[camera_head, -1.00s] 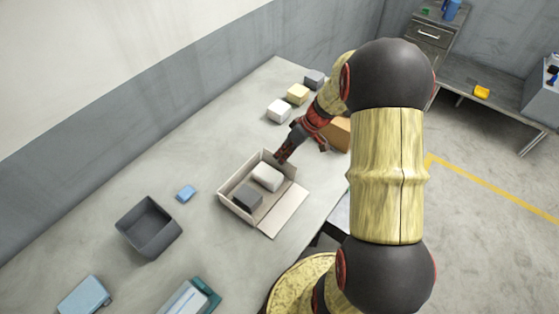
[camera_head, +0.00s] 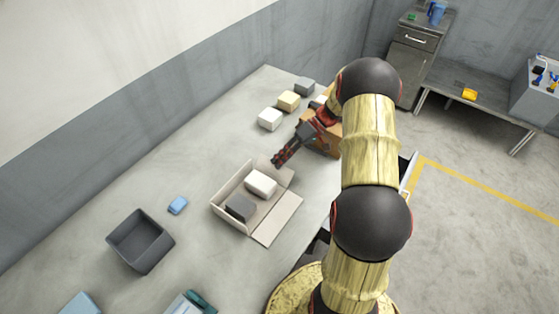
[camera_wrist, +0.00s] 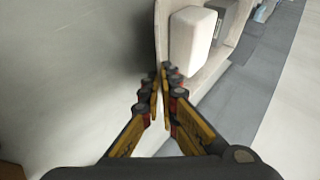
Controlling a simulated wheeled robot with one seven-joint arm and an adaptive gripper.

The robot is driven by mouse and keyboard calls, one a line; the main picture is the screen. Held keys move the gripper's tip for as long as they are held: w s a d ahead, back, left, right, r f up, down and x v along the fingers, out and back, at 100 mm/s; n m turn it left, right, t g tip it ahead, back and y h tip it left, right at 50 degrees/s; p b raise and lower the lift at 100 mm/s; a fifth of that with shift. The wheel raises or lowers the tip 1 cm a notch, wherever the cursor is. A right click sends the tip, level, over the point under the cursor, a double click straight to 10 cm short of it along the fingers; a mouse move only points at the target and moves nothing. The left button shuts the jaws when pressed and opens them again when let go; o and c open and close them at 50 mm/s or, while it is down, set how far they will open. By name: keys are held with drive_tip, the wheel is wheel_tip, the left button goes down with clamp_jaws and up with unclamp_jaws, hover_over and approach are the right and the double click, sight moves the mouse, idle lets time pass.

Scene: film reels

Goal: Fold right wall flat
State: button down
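An open cardboard box (camera_head: 222,214) stands on the table. Its front-right wall (camera_head: 278,222) lies folded out flat on the table. Its far-right wall (camera_head: 285,174), nearest my gripper, shows partly behind the fingers; I cannot tell how far it leans. A white block (camera_head: 261,183) and a dark grey block (camera_head: 240,207) lie inside; the white block also shows in the wrist view (camera_wrist: 192,40). My gripper (camera_head: 277,163) is at that far-right wall, fingers pointing down. In the wrist view the fingers (camera_wrist: 165,75) are together with nothing between them, close to the box edge.
A brown box (camera_head: 328,143) is behind my gripper.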

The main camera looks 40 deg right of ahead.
idle(0.3)
drive_tip(key=c, duration=2.3)
unclamp_jaws()
drive_tip(key=shift+c, duration=0.2)
drive_tip(key=v, duration=1.2)
drive_tip(key=shift+f, duration=0.1)
